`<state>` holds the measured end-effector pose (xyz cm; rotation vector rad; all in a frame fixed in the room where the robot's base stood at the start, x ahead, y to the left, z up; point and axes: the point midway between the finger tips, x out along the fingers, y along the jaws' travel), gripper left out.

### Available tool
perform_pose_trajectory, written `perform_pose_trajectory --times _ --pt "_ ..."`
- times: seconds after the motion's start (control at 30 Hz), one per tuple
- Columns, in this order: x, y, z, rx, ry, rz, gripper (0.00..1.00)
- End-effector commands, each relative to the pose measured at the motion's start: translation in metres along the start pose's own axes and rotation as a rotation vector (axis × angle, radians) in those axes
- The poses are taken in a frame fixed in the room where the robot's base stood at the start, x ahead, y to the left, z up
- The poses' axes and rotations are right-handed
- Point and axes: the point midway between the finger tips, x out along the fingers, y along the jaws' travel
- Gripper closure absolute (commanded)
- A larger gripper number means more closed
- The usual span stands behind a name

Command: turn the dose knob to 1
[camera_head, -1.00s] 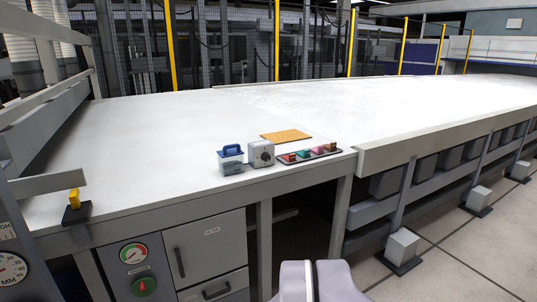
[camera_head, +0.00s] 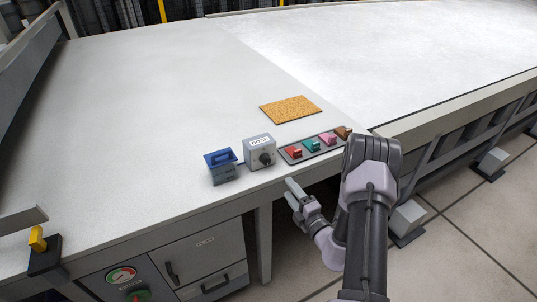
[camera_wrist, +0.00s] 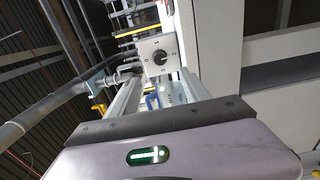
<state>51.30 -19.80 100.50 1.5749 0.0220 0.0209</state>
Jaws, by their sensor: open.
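A grey box (camera_head: 260,148) with a small label stands near the table's front edge. Its dark round knob (camera_head: 265,158) is on the face toward me; the label and the knob's setting are too small to read. In the wrist view the box's pale face (camera_wrist: 170,47) and dark knob (camera_wrist: 158,57) show beyond my fingers. My gripper (camera_head: 291,188) is in front of the table edge, right of and nearer than the box, apart from the knob. In the wrist view my gripper (camera_wrist: 150,80) has its two fingers spread, with nothing held.
A blue-topped container (camera_head: 221,166) stands just left of the box. A dark strip with several coloured switches (camera_head: 313,147) lies to its right. A cork mat (camera_head: 290,109) lies behind. A gauge (camera_head: 121,274) sits on the cabinet below. The table's left part is clear.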

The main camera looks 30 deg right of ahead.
Motion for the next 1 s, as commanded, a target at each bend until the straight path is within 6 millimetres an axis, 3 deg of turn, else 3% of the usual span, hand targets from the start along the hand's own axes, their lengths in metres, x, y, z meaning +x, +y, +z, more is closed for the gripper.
perform_pose_trajectory --times 0.3,0.5,0.7,0.97,1.0 --pt "0.093 0.000 -0.004 -0.005 0.009 0.004 0.45" --pt "0.135 0.000 -0.003 -0.004 0.007 0.004 0.45" --pt "0.153 0.001 -0.003 -0.004 0.007 0.003 0.45" --pt "0.155 0.001 -0.003 -0.003 0.007 0.001 0.45" --pt "0.155 0.001 -0.003 -0.003 0.007 0.001 0.49"
